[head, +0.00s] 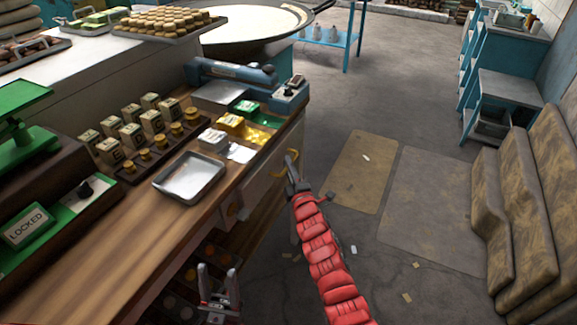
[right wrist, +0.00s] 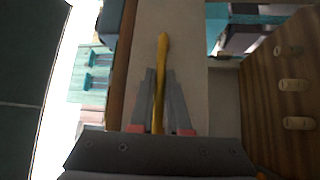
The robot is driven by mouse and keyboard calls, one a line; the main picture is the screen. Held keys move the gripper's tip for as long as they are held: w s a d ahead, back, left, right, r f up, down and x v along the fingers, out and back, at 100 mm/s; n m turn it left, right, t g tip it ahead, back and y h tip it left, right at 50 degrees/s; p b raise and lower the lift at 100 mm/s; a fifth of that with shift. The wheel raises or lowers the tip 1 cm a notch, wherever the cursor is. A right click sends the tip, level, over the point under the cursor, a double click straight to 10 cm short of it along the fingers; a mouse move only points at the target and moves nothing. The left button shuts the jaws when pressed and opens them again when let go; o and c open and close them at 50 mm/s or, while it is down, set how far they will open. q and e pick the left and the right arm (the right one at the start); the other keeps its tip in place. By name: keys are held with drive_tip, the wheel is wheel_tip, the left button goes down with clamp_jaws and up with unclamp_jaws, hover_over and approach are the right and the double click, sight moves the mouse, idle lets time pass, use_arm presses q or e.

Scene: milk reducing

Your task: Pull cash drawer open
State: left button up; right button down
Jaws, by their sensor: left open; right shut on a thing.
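The cash drawer's pale front (head: 262,178) is in the side of the wooden counter in the head view. Its yellow handle (head: 294,163) curves out from it. My right gripper (head: 292,172) is at the handle, on the red arm. In the right wrist view the yellow handle (right wrist: 161,75) runs between the two grey fingers, and the right gripper (right wrist: 160,105) is shut on it. Behind it the pale drawer front (right wrist: 195,60) fills the middle. I cannot tell how far the drawer is out. My left gripper (head: 219,285) is open and empty, low beside the counter.
Floor mats (head: 362,172) lie to the right, and a brown padded bench (head: 545,200) stands at the right edge.

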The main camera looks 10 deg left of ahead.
drive_tip(key=shift+d, duration=0.1)
idle(0.7)
drive_tip(key=s+d+p, duration=0.2)
drive_tip(key=s+d, duration=0.1)
drive_tip(key=d, duration=0.7)
drive_tip(key=s+d+p, duration=0.3)
drive_tip(key=s+d, duration=0.1)
drive_tip(key=d, duration=0.6)
drive_tip(key=shift+s+d, duration=0.15)
drive_tip(key=shift+s, duration=0.05)
drive_tip(key=shift+f, duration=0.1)
drive_tip(key=c, duration=0.9)
unclamp_jaws()
drive_tip(key=shift+s, duration=0.1)
drive_tip(key=b+v, duration=0.2)
drive_tip(key=v, duration=1.5)
drive_tip(key=shift+s, duration=0.1)
